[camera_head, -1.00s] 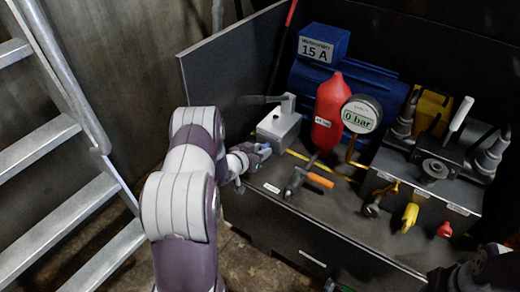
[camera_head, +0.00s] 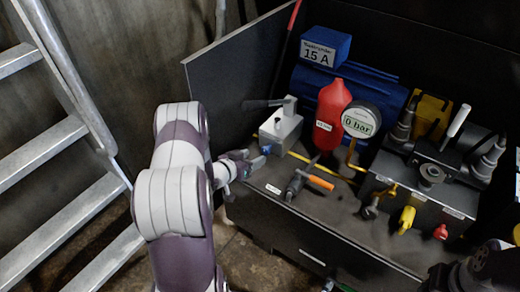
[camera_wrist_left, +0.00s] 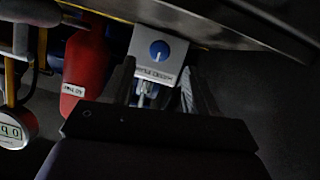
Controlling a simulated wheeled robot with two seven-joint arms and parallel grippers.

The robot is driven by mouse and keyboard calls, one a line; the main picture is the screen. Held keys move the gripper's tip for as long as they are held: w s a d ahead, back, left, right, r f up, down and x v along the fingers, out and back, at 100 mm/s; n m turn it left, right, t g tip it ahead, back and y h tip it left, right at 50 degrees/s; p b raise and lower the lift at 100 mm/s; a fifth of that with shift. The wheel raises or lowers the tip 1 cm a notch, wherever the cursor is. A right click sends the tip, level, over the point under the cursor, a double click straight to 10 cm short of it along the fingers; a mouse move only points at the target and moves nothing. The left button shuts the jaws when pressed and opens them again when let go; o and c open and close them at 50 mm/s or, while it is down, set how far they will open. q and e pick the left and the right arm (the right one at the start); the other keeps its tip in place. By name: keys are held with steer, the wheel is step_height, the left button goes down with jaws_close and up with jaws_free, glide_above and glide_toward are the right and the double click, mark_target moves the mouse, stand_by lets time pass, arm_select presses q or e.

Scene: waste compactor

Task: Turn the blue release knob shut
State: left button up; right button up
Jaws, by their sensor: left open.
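The blue release knob (camera_wrist_left: 159,50) is a round dial with a white pointer line on a light grey box (camera_wrist_left: 172,73). In the head view the box (camera_head: 281,128) stands at the table's left, with a lever on top; a bit of the blue knob (camera_head: 266,148) shows at its lower front. My left gripper (camera_head: 256,162) is open just in front of the box. In the left wrist view its two fingers (camera_wrist_left: 160,92) point towards the box, with the knob beyond them and no visible contact. A dark part of my right arm shows at the lower right; its jaws are not clear.
A red bottle (camera_head: 330,115) and a gauge (camera_head: 361,119) reading 0 bar stand right of the box. An orange-handled valve (camera_head: 320,183) lies in front. A dark upright panel (camera_head: 235,75) rises behind the box. A metal ladder (camera_head: 75,140) stands at the left.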

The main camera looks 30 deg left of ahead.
arm_select(q)
steer(key=p+v, duration=0.1)
steer(key=v, duration=0.4)
steer(key=shift+s+a+r+p, duration=0.1)
steer(key=shift+s+r+p, duration=0.15)
steer(key=shift+s+p, duration=0.05)
steer(key=shift+s, duration=0.45)
